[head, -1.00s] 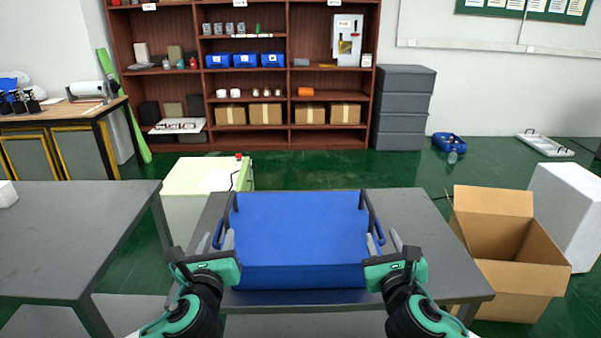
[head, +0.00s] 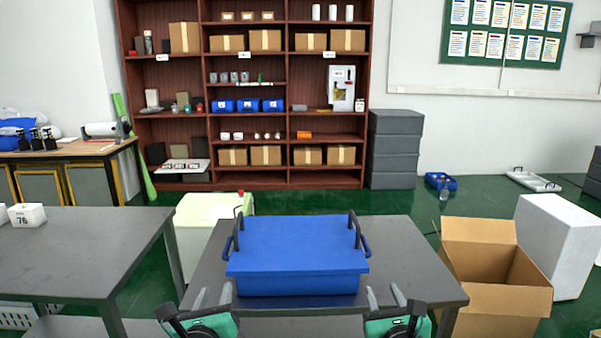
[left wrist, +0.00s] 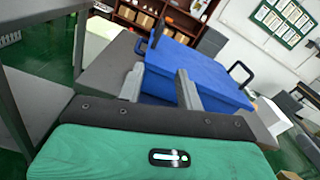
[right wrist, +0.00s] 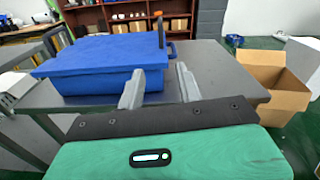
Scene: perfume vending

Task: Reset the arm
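My left gripper (head: 213,296) is in front of the dark table at the bottom of the head view. Its fingers are apart with nothing between them, as the left wrist view (left wrist: 160,88) shows. My right gripper (head: 385,297) is at the same height further right. Its fingers are also apart and empty in the right wrist view (right wrist: 158,85). A blue box (head: 297,283) with black side handles rests on the dark table (head: 405,262), beyond both grippers and apart from them.
An open cardboard box (head: 495,318) and a white block (head: 557,245) stand right of the table. Another dark table (head: 80,255) is at the left. A shelf (head: 290,185) lines the back wall.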

